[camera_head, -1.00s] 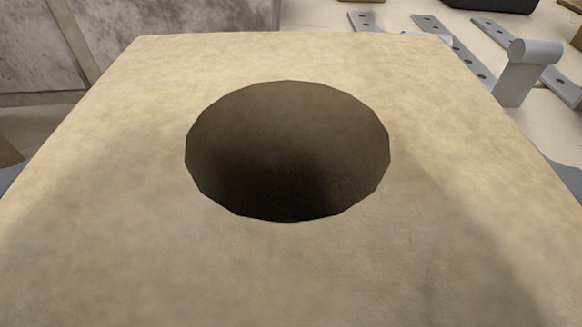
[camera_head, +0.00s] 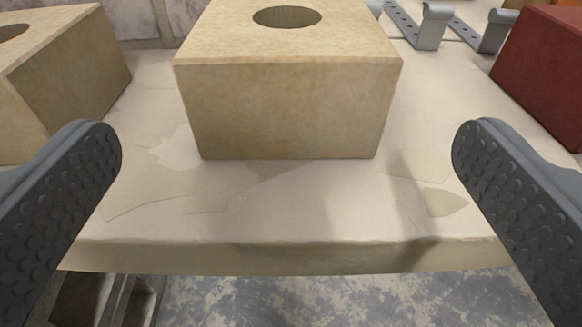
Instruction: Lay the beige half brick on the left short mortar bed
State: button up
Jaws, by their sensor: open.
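A beige half brick (camera_head: 290,105) with a round hole in its top sits on a pale, worn board (camera_head: 300,205), straight ahead in the middle of the view. My gripper (camera_head: 287,145) is open, its two dark studded fingers wide apart at the left and right. The brick lies beyond the fingers and between their lines, and neither finger touches it. A second beige brick (camera_head: 60,90) with a hole stands at the left, cut off by the picture edge. No mortar bed is in view.
A red brick (camera_head: 545,75) stands at the right edge. Grey metal brackets (camera_head: 432,28) lie at the back right. The board's front edge (camera_head: 290,258) drops to a mottled grey floor (camera_head: 340,300). The board in front of the middle brick is clear.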

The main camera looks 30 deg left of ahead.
jog(key=shift+s+d+r+p, duration=0.1)
jog(key=shift+s+d+p, duration=0.15)
jog(key=shift+s+p, duration=0.15)
jog(key=w+d+r+m+h, duration=0.1)
jog(key=w+d+r+m, duration=0.15)
jog(key=w+r, duration=0.6)
jog(key=w+d+r+m+h, duration=0.1)
jog(key=w+d+r, duration=0.2)
jog(key=w+r, duration=0.55)
jog(key=w+d+r+t+h, duration=0.1)
jog(key=d+r, duration=0.4)
jog(key=r, duration=0.5)
jog(key=w+d+r, duration=0.1)
jog(key=d+r, duration=0.4)
jog(key=r, duration=0.5)
jog(key=s+d+r+m+h, duration=0.1)
jog(key=s+d+r, duration=0.2)
jog(key=d+r, duration=0.5)
jog(key=s+d+r+m+h, duration=0.1)
jog(key=s+d+r, duration=0.2)
jog(key=d+r, duration=0.5)
jog(key=s+d+r+h, duration=0.3)
jog(key=s+d+r, duration=0.6)
jog(key=s+r, duration=0.4)
jog(key=shift+r+m+t, duration=0.3)
jog(key=shift+m, duration=0.05)
